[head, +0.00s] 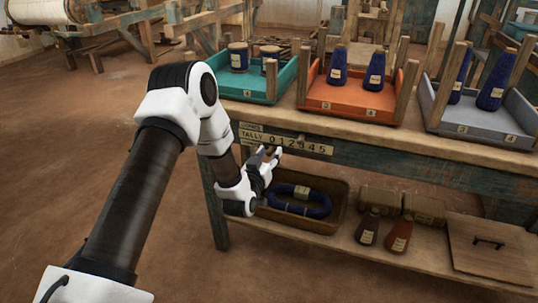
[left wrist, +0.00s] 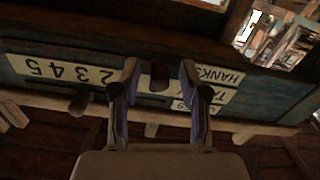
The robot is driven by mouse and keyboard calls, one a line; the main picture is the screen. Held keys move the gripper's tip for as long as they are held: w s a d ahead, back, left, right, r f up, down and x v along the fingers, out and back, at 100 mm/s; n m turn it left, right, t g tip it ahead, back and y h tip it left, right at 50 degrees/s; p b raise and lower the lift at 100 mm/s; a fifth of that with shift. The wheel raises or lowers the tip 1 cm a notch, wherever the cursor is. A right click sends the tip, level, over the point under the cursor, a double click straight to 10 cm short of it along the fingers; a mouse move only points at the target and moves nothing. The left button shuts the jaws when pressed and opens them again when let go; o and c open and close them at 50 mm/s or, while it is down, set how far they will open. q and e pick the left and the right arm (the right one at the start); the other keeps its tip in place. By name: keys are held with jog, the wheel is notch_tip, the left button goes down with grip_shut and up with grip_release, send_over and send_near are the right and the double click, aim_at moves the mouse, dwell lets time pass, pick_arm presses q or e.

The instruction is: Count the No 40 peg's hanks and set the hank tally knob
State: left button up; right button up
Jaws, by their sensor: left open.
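The hank tally plate (head: 290,142) is on the front edge of the bench, reading TALLY and 0 to 5. It appears upside down in the left wrist view (left wrist: 60,70). My left gripper (head: 272,153) is at the plate, open. In the left wrist view, a dark stub that looks like the tally knob (left wrist: 159,77) stands between the spread fingers; contact cannot be told. A second dark stub (left wrist: 79,103) is left of the fingers, near the higher numbers. No peg marked 40 is readable. My right gripper is out of view.
On the bench stand a teal tray (head: 285,91), an orange tray (head: 345,110) and a grey tray (head: 475,124) with blue cones or spools. Below, a basket (head: 335,222) holds a labelled blue hank (head: 300,207). A lidded box (head: 490,250) is at right.

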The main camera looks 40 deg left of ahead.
pick_arm(q)
jog(key=shift+w, duration=0.1)
grip_shut()
jog(key=shift+w+d, duration=0.2)
jog(key=shift+d, duration=0.55)
jog(key=shift+w+d, duration=0.2)
jog(key=shift+d, duration=0.55)
jog(key=shift+a, duration=0.1)
grip_release()
send_near(283, 149)
jog(key=v, duration=0.5)
jog(key=shift+s+a, duration=0.1)
jog(key=shift+s, duration=0.1)
jog(key=shift+f, duration=0.1)
